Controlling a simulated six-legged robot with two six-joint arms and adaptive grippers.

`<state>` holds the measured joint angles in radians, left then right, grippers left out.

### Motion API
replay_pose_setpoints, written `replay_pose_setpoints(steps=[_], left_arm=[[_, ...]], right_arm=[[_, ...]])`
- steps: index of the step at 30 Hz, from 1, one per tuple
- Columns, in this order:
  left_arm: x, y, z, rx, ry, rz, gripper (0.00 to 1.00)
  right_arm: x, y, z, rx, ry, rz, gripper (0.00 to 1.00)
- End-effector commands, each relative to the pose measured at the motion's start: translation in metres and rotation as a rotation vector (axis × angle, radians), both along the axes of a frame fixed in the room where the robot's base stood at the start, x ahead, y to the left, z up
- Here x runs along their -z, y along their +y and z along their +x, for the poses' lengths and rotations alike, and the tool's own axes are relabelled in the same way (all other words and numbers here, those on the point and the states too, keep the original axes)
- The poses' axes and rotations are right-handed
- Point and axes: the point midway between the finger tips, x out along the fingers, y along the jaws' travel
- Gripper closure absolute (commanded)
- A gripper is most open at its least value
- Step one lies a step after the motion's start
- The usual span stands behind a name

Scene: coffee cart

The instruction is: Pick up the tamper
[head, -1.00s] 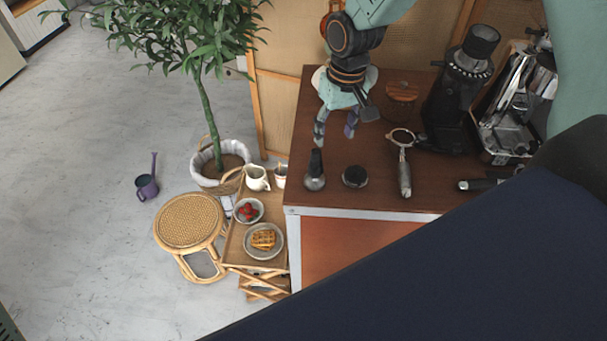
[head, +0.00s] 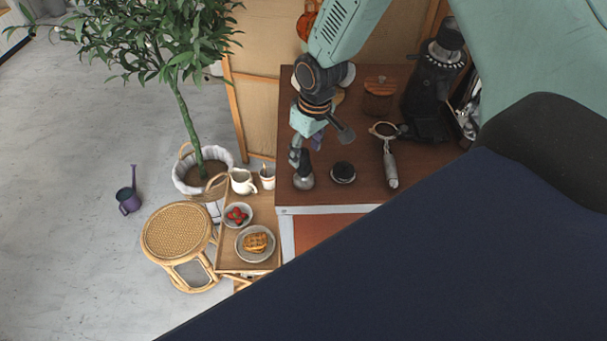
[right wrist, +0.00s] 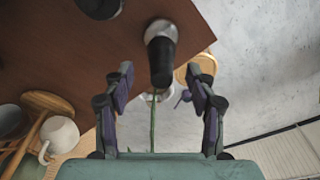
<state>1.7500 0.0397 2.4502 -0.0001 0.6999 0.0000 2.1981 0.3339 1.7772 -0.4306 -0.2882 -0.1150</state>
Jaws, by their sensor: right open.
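The tamper (head: 303,179) stands upright near the front left corner of the brown cart top, with a metal base and black handle. My right gripper (head: 304,149) is just above and behind it, its fingers open around the upper handle. In the right wrist view, the tamper's black handle (right wrist: 161,62) points toward the camera. It lies between the two spread fingertips, with a visible gap on each side, so nothing is gripped. My left gripper is not in view.
A round black item (head: 343,172) sits close right of the tamper, then a portafilter (head: 391,168). A grinder (head: 432,85) and a wooden-lidded jar (head: 379,95) stand behind. A low tray table with a jug (head: 243,181) is left of the cart (head: 330,206).

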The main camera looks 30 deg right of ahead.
Motion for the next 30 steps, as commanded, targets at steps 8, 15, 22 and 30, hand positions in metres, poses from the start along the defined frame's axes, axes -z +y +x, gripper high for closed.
replay_pose_setpoints(steps=[8, 15, 22, 30], left_arm=[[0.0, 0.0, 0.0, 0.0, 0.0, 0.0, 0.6], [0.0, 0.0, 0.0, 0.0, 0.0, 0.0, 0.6], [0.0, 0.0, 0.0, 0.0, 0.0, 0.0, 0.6], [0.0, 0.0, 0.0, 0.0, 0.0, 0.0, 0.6]], right_arm=[[0.021, 0.003, 0.004, 0.0, -0.001, -0.001, 0.43], [0.02, 0.004, 0.005, -0.001, -0.001, -0.001, 0.48], [0.02, 0.004, 0.005, 0.0, -0.001, -0.001, 0.68], [0.02, 0.004, 0.004, 0.0, 0.0, 0.0, 0.91]])
